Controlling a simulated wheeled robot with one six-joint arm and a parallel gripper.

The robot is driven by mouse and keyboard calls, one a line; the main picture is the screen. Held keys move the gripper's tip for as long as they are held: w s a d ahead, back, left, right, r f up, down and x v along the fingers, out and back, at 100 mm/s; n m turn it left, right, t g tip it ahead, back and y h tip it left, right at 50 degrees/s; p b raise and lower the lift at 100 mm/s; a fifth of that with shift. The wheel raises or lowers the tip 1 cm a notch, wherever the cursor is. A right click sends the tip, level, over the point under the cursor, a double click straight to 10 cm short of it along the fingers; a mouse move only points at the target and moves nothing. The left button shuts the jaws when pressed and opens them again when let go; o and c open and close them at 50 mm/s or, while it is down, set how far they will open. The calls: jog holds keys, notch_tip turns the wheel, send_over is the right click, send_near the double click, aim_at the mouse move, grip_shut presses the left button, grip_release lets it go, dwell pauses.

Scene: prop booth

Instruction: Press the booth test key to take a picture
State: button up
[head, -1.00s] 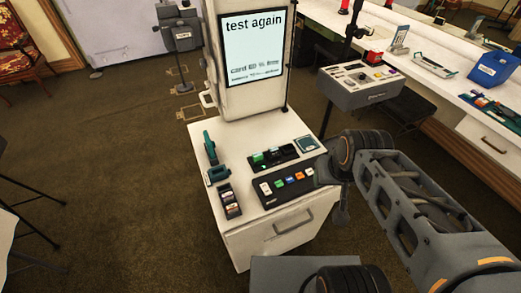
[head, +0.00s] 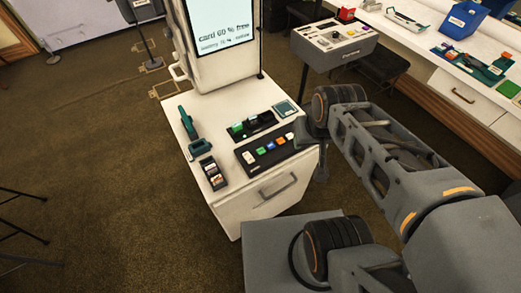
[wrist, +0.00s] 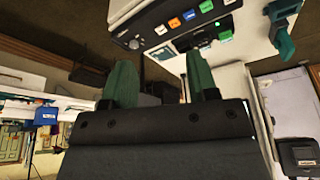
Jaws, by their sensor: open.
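A black key panel (head: 275,153) lies on the white booth cabinet top (head: 215,118), with a row of white, green, blue and orange keys. The key panel also shows in the wrist view (wrist: 146,17), upper middle, beyond my fingers. Key labels are too small to read, so I cannot tell which is the test key. The booth screen (head: 222,25) reads "card 60 % free" with a smaller line below. My gripper (wrist: 161,80) is open and empty, its two green fingers apart and clear of the panel.
On the cabinet top are a black tray with green pieces (head: 247,128), a green-handled tool (head: 187,125), a small black holder (head: 212,173) and a teal square pad (head: 285,108). A grey console (head: 335,45) stands behind right. A white counter (head: 420,35) runs along the right.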

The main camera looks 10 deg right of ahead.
grip_shut()
dwell(1.5)
